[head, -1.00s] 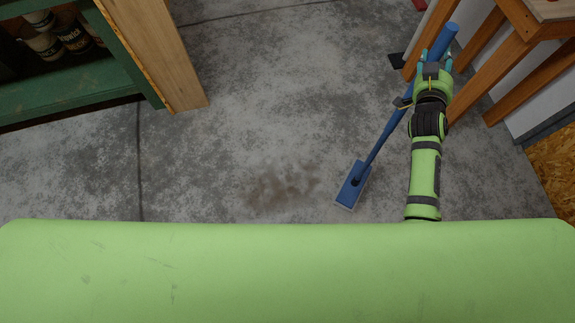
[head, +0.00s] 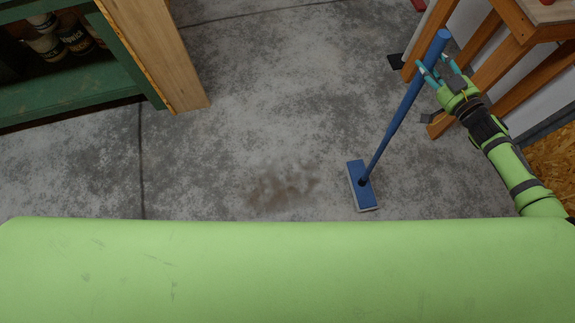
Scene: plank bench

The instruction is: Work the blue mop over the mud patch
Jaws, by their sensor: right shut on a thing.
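The blue mop (head: 400,110) leans with its handle rising to the upper right. Its flat blue head (head: 359,190) with a pale edge is on or just above the concrete floor. The brown mud patch (head: 283,187) lies to the left of the head, with a gap of floor between them. My right gripper (head: 431,64) is shut on the upper handle, reaching it from the right. My left gripper is not in view.
A green shelf (head: 70,93) with jars and a wooden side panel (head: 160,55) stands at the upper left. An orange wooden bench (head: 500,45) stands at the upper right, close to my right arm. The floor around the mud is clear.

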